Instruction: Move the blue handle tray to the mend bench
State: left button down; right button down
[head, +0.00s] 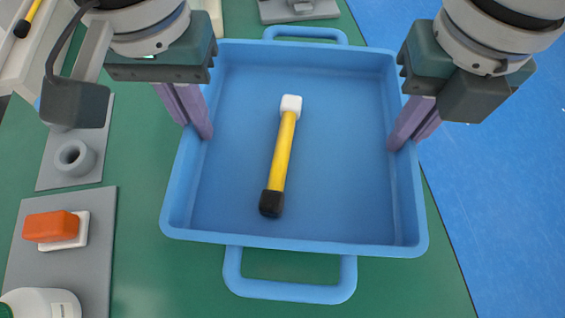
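The blue handle tray (340,190) is in the middle of the head view, with a loop handle at its far side and another at its near side. Inside it lies a yellow stick (283,152) with a white end and a black end. My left gripper (195,128) has its purple fingers astride the tray's left wall, close together on it. My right gripper (407,143) is likewise on the right wall. The outer fingers are partly hidden. I cannot tell whether the tray rests on the green surface or is just above it.
The green bench top (140,270) lies under the tray, with a blue floor (490,190) beyond its right edge. At left are a grey plate with a ring (75,157), an orange-and-white block (52,228) and a white bottle (45,303). A grey fixture (300,10) stands behind the tray.

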aim_at(394, 155)
pick_arm(q)
jog(key=shift+a, duration=0.1)
pick_arm(e)
jog(key=shift+d, duration=0.15)
pick_arm(q)
jog(key=shift+f, duration=0.1)
pick_arm(e)
jog(key=shift+f, duration=0.1)
